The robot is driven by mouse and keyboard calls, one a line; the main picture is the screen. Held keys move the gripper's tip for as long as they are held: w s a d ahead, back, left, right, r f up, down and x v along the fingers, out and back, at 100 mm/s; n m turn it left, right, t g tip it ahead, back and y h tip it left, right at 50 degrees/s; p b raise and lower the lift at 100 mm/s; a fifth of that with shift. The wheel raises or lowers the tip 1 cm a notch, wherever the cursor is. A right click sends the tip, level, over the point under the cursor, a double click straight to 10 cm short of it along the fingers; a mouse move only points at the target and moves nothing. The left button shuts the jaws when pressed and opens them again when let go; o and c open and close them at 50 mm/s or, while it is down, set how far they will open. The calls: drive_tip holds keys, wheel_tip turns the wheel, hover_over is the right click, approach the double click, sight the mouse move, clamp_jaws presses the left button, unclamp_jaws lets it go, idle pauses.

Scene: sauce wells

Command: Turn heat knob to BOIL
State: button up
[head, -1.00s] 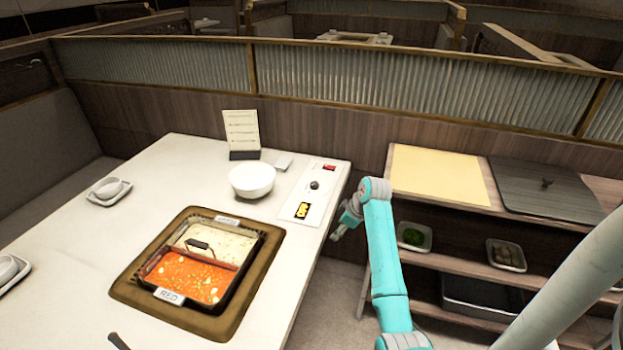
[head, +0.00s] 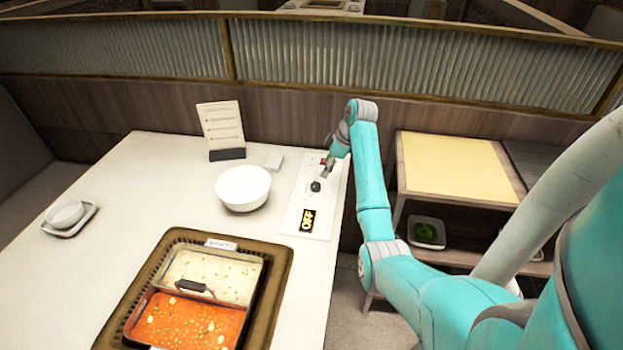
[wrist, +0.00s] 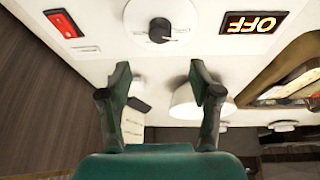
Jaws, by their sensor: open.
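The heat knob (head: 315,186) is a small black knob on a white round dial, set in a white control panel (head: 291,217) at the table's right side. It also shows in the wrist view (wrist: 160,31) at the top, beyond my fingertips. A display (head: 307,221) on the panel reads OFF, and it shows upside down in the wrist view (wrist: 253,23). My gripper (head: 326,169) is over the panel, just behind the knob in the head view. In the wrist view my gripper (wrist: 159,82) has its two dark green fingers apart with nothing between them. It appears apart from the knob.
A red switch (wrist: 61,23) sits at the panel's far end. A white bowl (head: 243,188) and a menu stand (head: 222,130) are left of the panel. The divided hot pot (head: 269,262) is in front. A shelf (head: 459,166) stands to the right.

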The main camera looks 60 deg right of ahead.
sight(315, 185)
drive_tip(key=x, duration=1)
drive_tip(key=c, duration=1.1)
drive_tip(key=shift+c, duration=0.2)
